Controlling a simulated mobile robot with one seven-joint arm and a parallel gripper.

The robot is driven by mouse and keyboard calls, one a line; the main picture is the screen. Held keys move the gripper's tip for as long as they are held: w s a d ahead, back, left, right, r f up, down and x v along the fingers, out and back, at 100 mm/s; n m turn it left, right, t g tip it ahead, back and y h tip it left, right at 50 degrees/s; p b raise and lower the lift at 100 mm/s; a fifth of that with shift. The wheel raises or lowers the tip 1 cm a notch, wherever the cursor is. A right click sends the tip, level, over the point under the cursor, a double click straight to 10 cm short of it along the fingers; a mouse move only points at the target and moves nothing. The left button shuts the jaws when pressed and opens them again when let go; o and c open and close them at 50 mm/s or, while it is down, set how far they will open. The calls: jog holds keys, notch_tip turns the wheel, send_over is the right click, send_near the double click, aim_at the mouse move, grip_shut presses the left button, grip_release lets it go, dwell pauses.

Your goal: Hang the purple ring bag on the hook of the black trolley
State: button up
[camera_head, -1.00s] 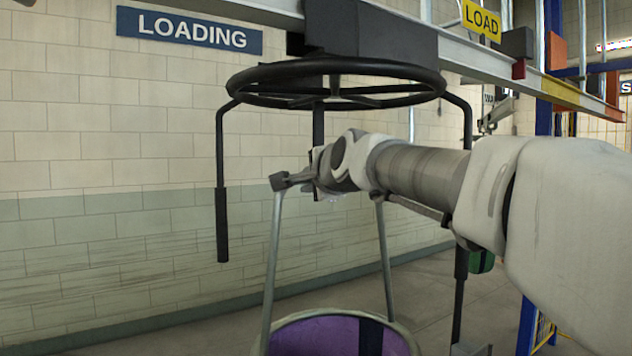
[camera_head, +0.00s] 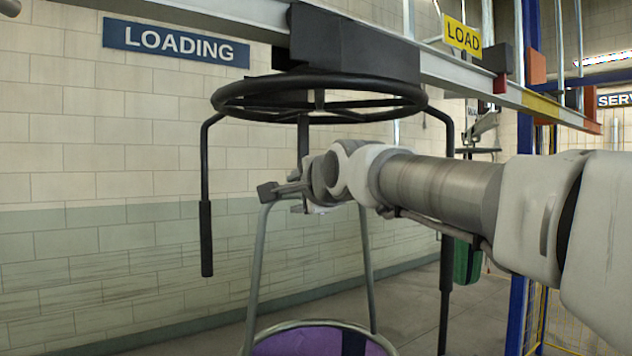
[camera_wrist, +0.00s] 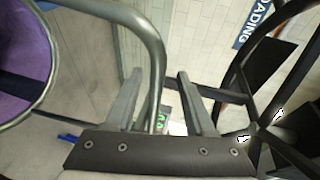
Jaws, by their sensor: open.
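The purple ring bag (camera_head: 310,344) hangs low in the head view, with a grey rim, purple inside and a dark band. Its grey tube handle (camera_head: 259,255) rises to my gripper (camera_head: 275,192). In the wrist view the bag (camera_wrist: 20,60) is at the left, and its bent handle (camera_wrist: 152,45) passes between the two spread fingers of my open gripper (camera_wrist: 160,74). The black trolley (camera_head: 320,112) is a spoked ring with arms hanging down. A rod of it goes down behind my gripper. My gripper hides whether the handle rests on a hook.
The trolley hangs from an overhead rail (camera_head: 460,80). A dark trolley arm with a thick end (camera_head: 206,238) hangs left of my gripper, and another (camera_head: 446,240) hangs behind my arm. A green object (camera_head: 466,262) is beyond. The tiled wall (camera_head: 100,180) stands behind.

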jog(key=b+v, duration=0.4)
jog(key=v, duration=1.1)
jog(key=s+d+f+n+g+h, duration=0.1)
jog(key=s+d+f+n+g, duration=0.2)
jog(key=f, duration=1)
jog(key=s+d+f+n+g+h, duration=0.2)
jog(key=s+f+n, duration=0.4)
jog(key=f, duration=0.7)
jog(key=s+d+f+n+g+h, duration=0.2)
jog(key=s+d+f+n+g, duration=0.2)
jog(key=s+f, duration=0.4)
notch_tip(320, 180, down, 5)
jog(key=shift+d+f, duration=0.1)
jog(key=shift+d, duration=0.8)
jog(key=shift+s+d, duration=0.15)
